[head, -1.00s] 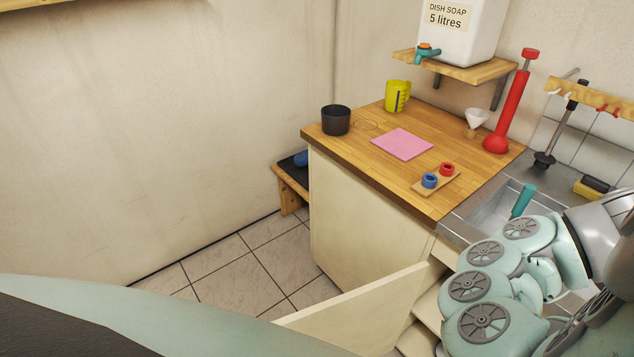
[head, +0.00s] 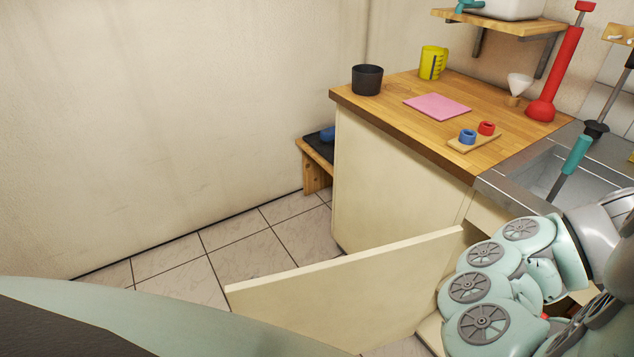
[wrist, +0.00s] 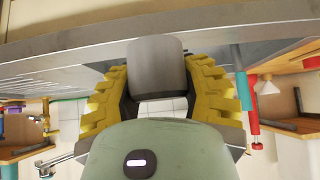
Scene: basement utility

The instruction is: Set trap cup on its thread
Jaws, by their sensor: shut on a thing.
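In the wrist view a plain grey cylinder, which looks like the trap cup (wrist: 157,62), sits between the yellow ribbed fingers of my gripper (wrist: 160,84). The fingers are shut on its two sides. Its far end lies close to a grey metal surface in the picture; I cannot tell whether they touch. The thread does not show in any view. In the head view my arm covers the lower right, and the gripper and cup are hidden.
An open cream cabinet door (head: 350,295) stands out below the wooden counter (head: 400,125). The sink (head: 530,165) is at the right, with a teal-handled tool (head: 577,155) in it. A black pot (head: 367,80) stands on the counter. The tiled floor (head: 240,255) at left is clear.

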